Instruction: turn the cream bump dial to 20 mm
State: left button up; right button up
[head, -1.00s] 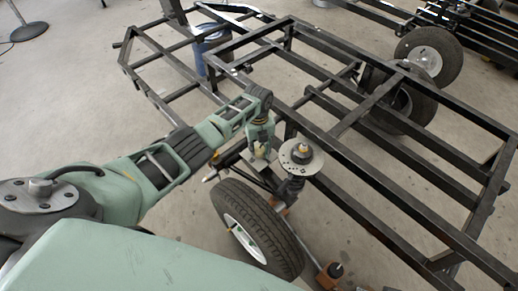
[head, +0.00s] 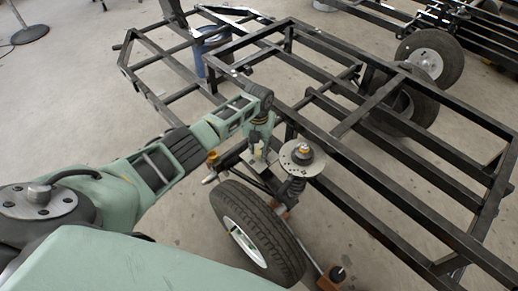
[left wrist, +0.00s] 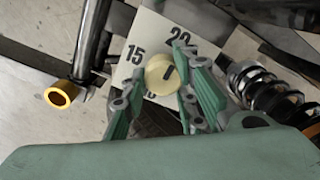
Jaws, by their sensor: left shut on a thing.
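The cream bump dial (left wrist: 158,72) is a round knob with a short black mark, seen in the left wrist view on a white plate (left wrist: 140,32). The plate shows 15 to the dial's left, 20 above right, and a partly hidden number below. The mark points up, roughly toward the 20; exact alignment is unclear. My left gripper (left wrist: 160,80) has a finger on each side of the dial and is shut on it. In the head view my left gripper (head: 258,145) is over the plate beside the spring unit, and the dial is hard to make out. My right gripper is not in view.
A coil spring (left wrist: 270,92) stands close to the right of my fingers. A yellow-ended tube (left wrist: 61,94) is at the left. In the head view, a round disc (head: 301,157) tops the spring beside my gripper, a tyre (head: 262,228) is below, and black frame rails (head: 390,175) lie right.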

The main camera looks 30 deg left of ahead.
aim_at(257, 150)
pick_arm(q)
jog(key=shift+s+a+f, duration=0.15)
jog(key=shift+s+a, duration=0.15)
jog(key=shift+a, duration=0.05)
jog(key=o, duration=1)
jog(key=shift+w+r, duration=0.15)
jog(key=shift+r, duration=0.3)
notch_tip(257, 150, up, 11)
jog(key=shift+r, duration=0.15)
